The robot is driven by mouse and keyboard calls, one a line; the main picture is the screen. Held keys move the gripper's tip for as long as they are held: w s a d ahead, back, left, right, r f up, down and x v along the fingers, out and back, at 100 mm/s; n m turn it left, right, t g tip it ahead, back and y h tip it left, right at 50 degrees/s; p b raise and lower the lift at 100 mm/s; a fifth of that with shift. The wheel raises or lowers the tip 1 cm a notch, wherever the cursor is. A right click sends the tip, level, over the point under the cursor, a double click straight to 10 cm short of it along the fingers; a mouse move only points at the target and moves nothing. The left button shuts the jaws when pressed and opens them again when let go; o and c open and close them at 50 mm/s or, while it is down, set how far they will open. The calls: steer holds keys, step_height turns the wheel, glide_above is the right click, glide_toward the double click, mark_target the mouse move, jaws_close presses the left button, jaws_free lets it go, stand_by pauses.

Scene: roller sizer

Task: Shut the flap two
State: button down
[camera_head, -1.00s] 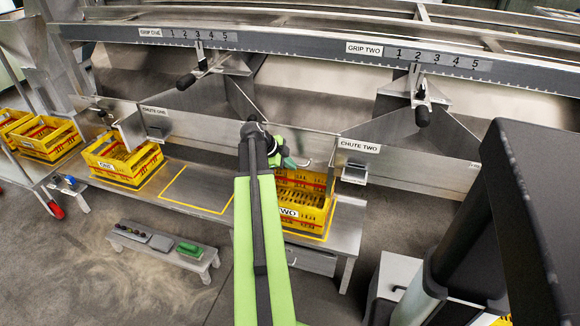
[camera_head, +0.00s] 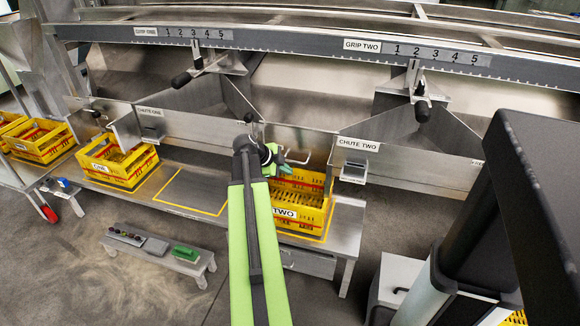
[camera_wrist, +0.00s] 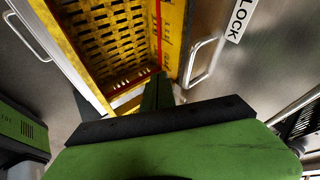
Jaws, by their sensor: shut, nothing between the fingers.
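The sign CHUTE TWO (camera_head: 358,144) is on the metal front at right of centre. Left of it, a grey panel (camera_head: 312,141) stands above the crate marked TWO (camera_head: 318,205); I take it for flap two, but how far it is open I cannot tell. My gripper (camera_head: 281,163) is shut and empty, just in front of this panel and above the crate. A thin metal handle shows beside its tip. In the wrist view the gripper (camera_wrist: 157,92) points towards the yellow crate (camera_wrist: 110,35), with a loop handle (camera_wrist: 192,65) close to its right; contact is unclear.
A small latch box (camera_head: 353,171) sits below the CHUTE TWO sign. Levers (camera_head: 422,108) hang from the grip scales above. Crate one (camera_head: 118,160) stands at left, with a bare yellow-outlined place (camera_head: 190,190) beside it. A low bench (camera_head: 160,250) stands in front.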

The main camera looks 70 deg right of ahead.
steer(key=a+p+v, duration=0.1)
steer(key=p+v, duration=0.6)
steer(key=v, duration=0.3)
steer(key=shift+s+a+f, duration=0.15)
steer(key=shift+a+f, duration=0.05)
steer(key=shift+f, duration=0.05)
